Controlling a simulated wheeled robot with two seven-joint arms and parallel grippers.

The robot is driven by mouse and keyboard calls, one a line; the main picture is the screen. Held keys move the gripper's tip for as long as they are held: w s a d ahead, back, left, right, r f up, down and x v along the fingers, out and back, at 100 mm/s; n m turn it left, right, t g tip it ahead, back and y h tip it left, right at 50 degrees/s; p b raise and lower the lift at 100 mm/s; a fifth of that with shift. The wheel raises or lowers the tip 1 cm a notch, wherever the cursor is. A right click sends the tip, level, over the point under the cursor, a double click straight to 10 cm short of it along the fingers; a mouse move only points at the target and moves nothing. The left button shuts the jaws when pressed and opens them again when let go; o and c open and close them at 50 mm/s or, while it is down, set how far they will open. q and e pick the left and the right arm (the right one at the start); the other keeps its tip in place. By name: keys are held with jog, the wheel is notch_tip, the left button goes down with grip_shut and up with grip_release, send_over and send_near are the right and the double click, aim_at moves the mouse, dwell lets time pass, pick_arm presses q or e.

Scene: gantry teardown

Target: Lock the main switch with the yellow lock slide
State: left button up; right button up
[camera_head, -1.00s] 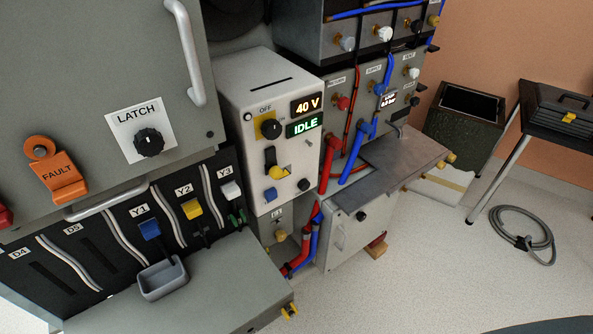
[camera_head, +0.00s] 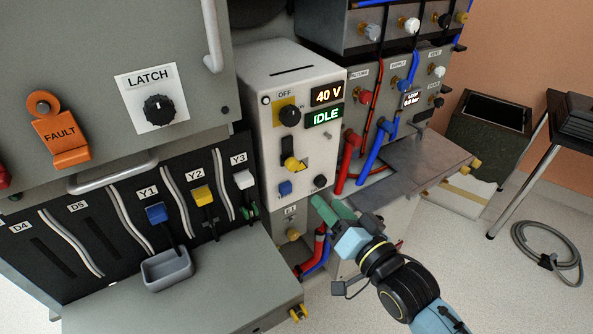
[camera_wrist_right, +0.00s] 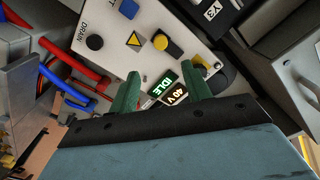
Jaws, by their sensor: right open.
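The white power box (camera_head: 260,75) has the main switch (camera_head: 290,116), a black knob on a yellow plate beside the word OFF. Below it the yellow lock slide (camera_head: 293,164) sits at the lower end of a dark slot. In the right wrist view the yellow lock slide (camera_wrist_right: 160,41) and the yellow switch plate (camera_wrist_right: 200,62) lie beyond the fingertips; the knob is partly hidden. My right gripper (camera_head: 328,204), with green fingers, is in front of the box's lower right corner, below the slide. It is open and empty, as the wrist view (camera_wrist_right: 160,80) also shows. My left gripper is out of view.
A blue button (camera_head: 285,188) and a black knob (camera_head: 320,181) sit below the slide. Red hoses (camera_head: 350,155) and blue hoses (camera_head: 378,150) run right of the box. A grey ledge (camera_head: 215,290) with a small tray (camera_head: 167,268) juts out at lower left.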

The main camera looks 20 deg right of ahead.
aim_at(295, 167)
jog(key=b+x, duration=0.1)
jog(key=x, duration=1.2)
jog(key=shift+w+r, duration=0.1)
jog(key=shift+c, duration=0.2)
grip_shut()
